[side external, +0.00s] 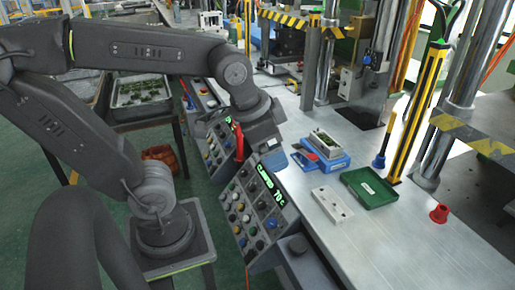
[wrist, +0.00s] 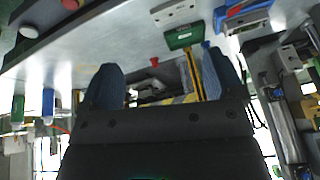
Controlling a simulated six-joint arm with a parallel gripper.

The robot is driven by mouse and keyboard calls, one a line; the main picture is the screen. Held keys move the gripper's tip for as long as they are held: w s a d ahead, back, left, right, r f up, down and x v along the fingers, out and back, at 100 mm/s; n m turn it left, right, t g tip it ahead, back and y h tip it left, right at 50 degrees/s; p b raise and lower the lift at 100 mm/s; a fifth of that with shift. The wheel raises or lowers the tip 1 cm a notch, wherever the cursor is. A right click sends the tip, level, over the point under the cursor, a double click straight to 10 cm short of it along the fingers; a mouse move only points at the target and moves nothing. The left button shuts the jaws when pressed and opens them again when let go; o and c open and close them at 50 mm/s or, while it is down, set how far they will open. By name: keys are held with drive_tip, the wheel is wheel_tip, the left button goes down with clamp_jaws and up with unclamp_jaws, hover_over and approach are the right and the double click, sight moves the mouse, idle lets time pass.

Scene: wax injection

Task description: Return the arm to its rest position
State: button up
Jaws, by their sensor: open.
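My gripper (side external: 273,158) hangs at the end of my bent arm, over the control panel (side external: 262,205) with its green lit display, beside the left edge of the metal table. In the wrist view my gripper (wrist: 164,80) shows two dark blue fingers spread wide apart, with nothing between them. In the side view the fingertips are small and partly merge with the panel behind. My arm stands on its pedestal at the left and reaches right.
On the metal table (side external: 400,235) are a white block (side external: 332,205), a green tray (side external: 369,188), a blue container (side external: 322,160) and a red part (side external: 439,213). A yellow-black post (side external: 411,115) stands behind. A tray of green parts (side external: 140,92) is at the left back.

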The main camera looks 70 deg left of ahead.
drive_tip(key=s+n, duration=0.2)
drive_tip(key=shift+s+f+t, duration=0.2)
drive_tip(key=shift+s+t, duration=0.1)
drive_tip(key=shift+t, duration=0.1)
